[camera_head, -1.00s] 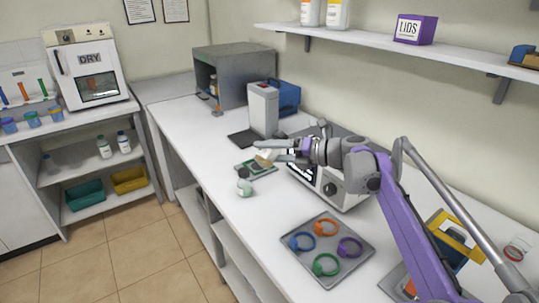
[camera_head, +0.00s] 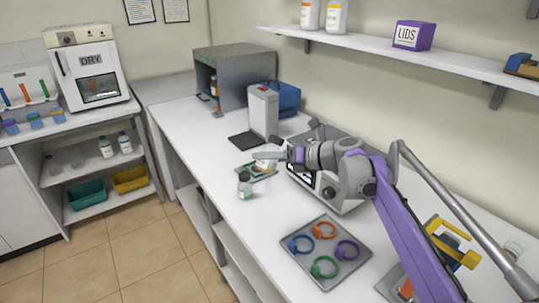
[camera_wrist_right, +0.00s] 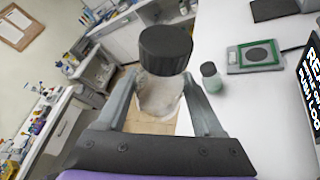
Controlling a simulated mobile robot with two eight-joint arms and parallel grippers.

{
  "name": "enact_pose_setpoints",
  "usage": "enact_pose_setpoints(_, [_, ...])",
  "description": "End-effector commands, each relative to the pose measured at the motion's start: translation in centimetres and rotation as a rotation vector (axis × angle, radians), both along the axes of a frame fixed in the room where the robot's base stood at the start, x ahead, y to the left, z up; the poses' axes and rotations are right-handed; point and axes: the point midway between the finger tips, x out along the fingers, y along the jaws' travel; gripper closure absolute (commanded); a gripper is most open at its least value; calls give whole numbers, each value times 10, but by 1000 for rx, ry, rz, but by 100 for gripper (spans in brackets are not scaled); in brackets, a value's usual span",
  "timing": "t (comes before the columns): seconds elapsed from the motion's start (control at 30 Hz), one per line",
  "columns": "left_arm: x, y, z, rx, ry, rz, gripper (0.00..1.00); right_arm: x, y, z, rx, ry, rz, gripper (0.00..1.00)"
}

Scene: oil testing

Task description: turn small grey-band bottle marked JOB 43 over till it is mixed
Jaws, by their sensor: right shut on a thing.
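My right gripper (camera_head: 268,156) is shut on a bottle with a black cap (camera_wrist_right: 165,50) and a clear, pale body (camera_wrist_right: 160,95). In the wrist view the bottle is between the two fingers, cap toward the top of the picture. In the head view the held bottle (camera_head: 265,165) is small and partly hidden, above the bench. No marking or grey band can be read on it. A second small bottle with a dark cap (camera_head: 245,188) stands upright on the bench; it also shows in the wrist view (camera_wrist_right: 211,80). My left gripper is not in view.
A green-edged flat device (camera_wrist_right: 256,54) lies below and beyond the gripper. A grey instrument with a display (camera_head: 325,190) stands close by the arm. A tray (camera_head: 341,273) with several coloured rings is nearer. Bare bench lies left of the tray.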

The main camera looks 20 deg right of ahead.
Motion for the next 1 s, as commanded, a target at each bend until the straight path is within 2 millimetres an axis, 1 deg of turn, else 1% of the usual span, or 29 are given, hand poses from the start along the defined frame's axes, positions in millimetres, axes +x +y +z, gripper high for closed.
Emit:
enact_pose_setpoints(0.17, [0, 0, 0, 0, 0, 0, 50, 0, 0, 0, -6, -3, 0, 87])
enact_pose_setpoints(0.23, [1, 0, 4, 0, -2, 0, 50, -1, 1, 1, -55, -37, 0, 87])
enact_pose_setpoints(0.4, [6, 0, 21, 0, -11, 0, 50, -1, 2, 4, -309, -209, 1, 87])
enact_pose_setpoints(0.53, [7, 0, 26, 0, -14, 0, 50, 0, 1, 2, -453, -305, 1, 87])
enact_pose_setpoints(0.63, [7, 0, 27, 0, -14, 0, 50, 0, 0, 0, -495, -331, 0, 87])
enact_pose_setpoints(0.87, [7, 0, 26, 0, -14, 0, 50, 0, 0, -1, -498, -334, 0, 87])
enact_pose_setpoints(0.93, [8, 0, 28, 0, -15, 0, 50, 0, 1, 0, -531, -356, 0, 87])
enact_pose_setpoints(1.0, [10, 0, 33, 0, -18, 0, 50, -1, 1, 2, -611, -411, 0, 87])
